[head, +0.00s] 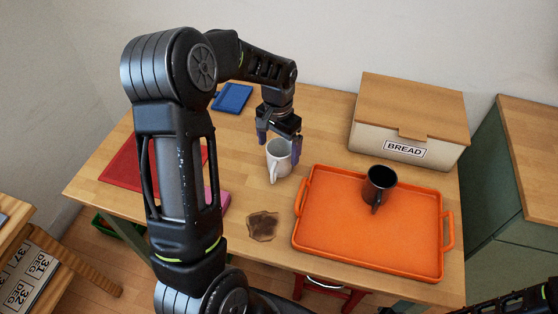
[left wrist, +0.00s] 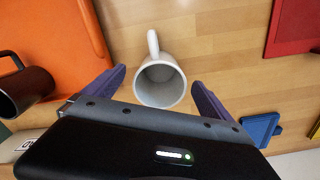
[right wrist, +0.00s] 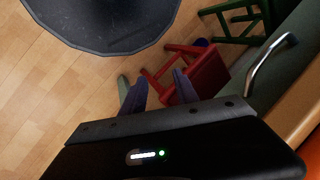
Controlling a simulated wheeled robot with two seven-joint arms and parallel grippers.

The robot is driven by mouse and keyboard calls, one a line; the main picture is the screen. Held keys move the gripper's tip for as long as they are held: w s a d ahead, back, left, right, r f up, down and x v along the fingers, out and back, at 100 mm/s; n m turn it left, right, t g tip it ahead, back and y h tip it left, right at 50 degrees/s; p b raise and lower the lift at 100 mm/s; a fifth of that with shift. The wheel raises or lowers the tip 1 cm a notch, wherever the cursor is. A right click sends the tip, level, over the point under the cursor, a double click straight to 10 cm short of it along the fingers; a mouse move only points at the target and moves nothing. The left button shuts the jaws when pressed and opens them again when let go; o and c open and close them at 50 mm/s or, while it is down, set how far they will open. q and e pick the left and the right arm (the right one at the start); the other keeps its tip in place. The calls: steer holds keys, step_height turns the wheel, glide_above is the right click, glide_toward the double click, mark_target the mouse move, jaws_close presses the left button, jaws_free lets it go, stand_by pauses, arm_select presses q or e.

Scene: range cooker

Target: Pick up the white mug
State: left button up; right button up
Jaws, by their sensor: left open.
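The white mug (head: 279,160) stands upright on the wooden table, left of the orange tray. In the left wrist view the mug (left wrist: 161,84) shows its open mouth, and its handle points away from the gripper's palm. My left gripper (head: 279,138) is directly above and around the mug, with one finger on either side. It is open, with gaps between the fingers and the mug in the left wrist view (left wrist: 160,88). My right gripper (right wrist: 159,88) is away from the table, over the floor. Its fingers stand apart with nothing between them.
The orange tray (head: 340,236) holds a black mug (head: 379,186). A bread box (head: 408,120) stands behind it. A brown flat piece (head: 262,225), a blue item (head: 232,97) and a red mat (head: 126,168) lie on the table. A red stool (right wrist: 200,75) stands below.

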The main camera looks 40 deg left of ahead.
mark_target(278, 156)
arm_select(q)
step_height(278, 156, down, 4)
steer(key=shift+f+p, duration=0.2)
steer(key=shift+p, duration=0.25)
steer(key=shift+c, duration=0.5)
steer(key=c, duration=1.7)
step_height(278, 156, up, 10)
steer(key=b, duration=0.1)
